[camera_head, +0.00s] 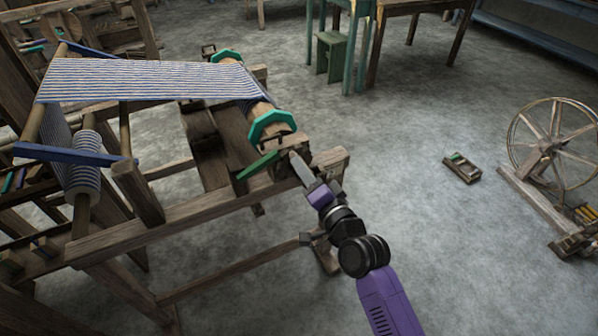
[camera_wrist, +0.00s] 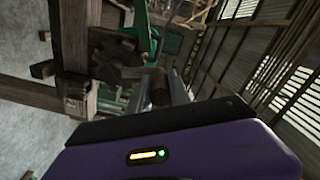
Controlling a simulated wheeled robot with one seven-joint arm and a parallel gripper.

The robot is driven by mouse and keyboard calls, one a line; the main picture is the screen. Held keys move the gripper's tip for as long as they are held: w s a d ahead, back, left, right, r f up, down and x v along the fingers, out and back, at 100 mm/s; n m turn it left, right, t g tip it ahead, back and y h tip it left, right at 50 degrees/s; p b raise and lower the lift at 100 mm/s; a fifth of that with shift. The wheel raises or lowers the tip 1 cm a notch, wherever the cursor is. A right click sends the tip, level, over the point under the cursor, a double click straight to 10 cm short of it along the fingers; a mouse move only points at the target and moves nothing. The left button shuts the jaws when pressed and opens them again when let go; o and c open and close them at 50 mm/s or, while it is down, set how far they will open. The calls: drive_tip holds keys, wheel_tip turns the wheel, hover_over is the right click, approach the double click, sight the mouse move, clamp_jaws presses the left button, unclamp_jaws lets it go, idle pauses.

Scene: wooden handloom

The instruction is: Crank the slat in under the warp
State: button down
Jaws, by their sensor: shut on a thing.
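The blue-and-white striped warp (camera_head: 145,80) is stretched across the top of the wooden loom. At its right end it runs onto a wooden roller with teal octagonal end discs (camera_head: 271,127). My gripper (camera_head: 295,157) is at the near end of this roller, beside the near disc. It is shut on what seems to be the crank handle, mostly hidden by the fingers. In the wrist view, the grey fingers (camera_wrist: 172,88) point at brown wood, with a teal part (camera_wrist: 143,30) just beyond. A green bar (camera_head: 258,165) sticks out below the disc. I cannot pick out the slat.
The loom's side rail (camera_head: 200,213) runs left of my arm. A striped roll (camera_head: 84,165) and a blue bar (camera_head: 75,152) are at the loom's left. A small box (camera_head: 462,168) and a spinning wheel (camera_head: 553,145) stand right. The floor between is clear.

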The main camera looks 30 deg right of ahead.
drive_tip(key=shift+d+r+m, duration=0.25)
drive_tip(key=shift+d+m, duration=0.65)
drive_tip(key=shift+m, duration=0.1)
drive_tip(key=shift+d+r+m, duration=0.2)
drive_tip(key=shift+d+m, duration=0.65)
drive_tip(key=shift+m, duration=0.15)
drive_tip(key=shift+d, duration=0.15)
drive_tip(key=c, duration=1.2)
unclamp_jaws()
drive_tip(key=shift+f, duration=0.1)
drive_tip(key=s+b, duration=0.1)
drive_tip(key=s, duration=0.6)
drive_tip(key=shift+s, duration=0.4)
